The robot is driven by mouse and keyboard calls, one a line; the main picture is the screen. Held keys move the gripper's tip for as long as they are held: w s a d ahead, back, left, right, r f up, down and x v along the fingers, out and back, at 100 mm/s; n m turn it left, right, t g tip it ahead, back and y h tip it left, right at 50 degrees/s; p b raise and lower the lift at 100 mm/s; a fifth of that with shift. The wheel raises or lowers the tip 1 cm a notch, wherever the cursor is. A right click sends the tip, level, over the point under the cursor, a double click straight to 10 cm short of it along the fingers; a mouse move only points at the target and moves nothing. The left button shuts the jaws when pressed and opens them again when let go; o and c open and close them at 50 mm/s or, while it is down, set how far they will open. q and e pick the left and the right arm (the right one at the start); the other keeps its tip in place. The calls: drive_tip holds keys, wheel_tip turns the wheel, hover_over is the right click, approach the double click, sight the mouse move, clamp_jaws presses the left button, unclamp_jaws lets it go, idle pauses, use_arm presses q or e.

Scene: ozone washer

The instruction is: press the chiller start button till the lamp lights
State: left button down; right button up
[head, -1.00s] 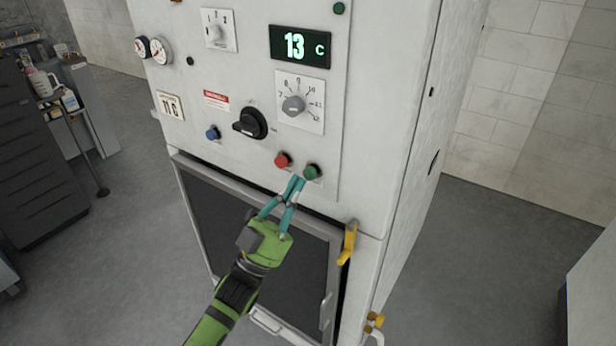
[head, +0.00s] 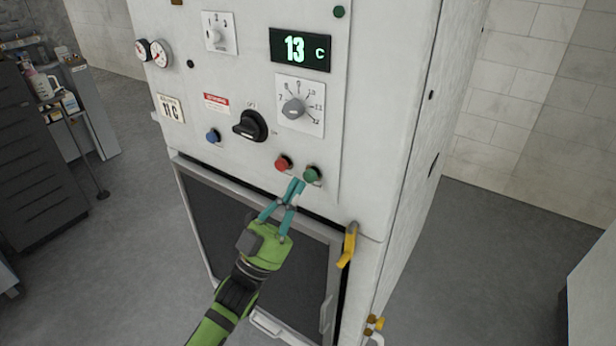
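The chiller cabinet (head: 396,110) fills the middle of the head view. A green push button (head: 312,174) sits at the lower right of its panel, with a red button (head: 283,162) to its left. A small round dark green lamp (head: 339,12) at the top right of the panel looks unlit. My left gripper (head: 297,184) has its teal fingertips together and empty, just below and left of the green button. The tips appear slightly apart from it, but exact contact is hard to tell. My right gripper is not in view.
The display (head: 300,48) reads 13 C. A black rotary switch (head: 250,125), a grey dial (head: 293,109) and a blue button (head: 212,136) share the panel. A yellow handle (head: 348,245) sticks out at the lower right.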

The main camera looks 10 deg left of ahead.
use_arm(q)
drive_tip(key=shift+w, duration=0.1)
idle(0.3)
drive_tip(key=shift+w+d, duration=0.15)
drive_tip(key=shift+w, duration=0.15)
drive_tip(key=shift+w+d+b, duration=0.15)
drive_tip(key=shift+w+b, duration=0.25)
idle(0.6)
idle(0.4)
drive_tip(key=shift+s+a+p, duration=0.35)
drive_tip(key=shift+s+p, duration=0.05)
drive_tip(key=shift+s, duration=0.45)
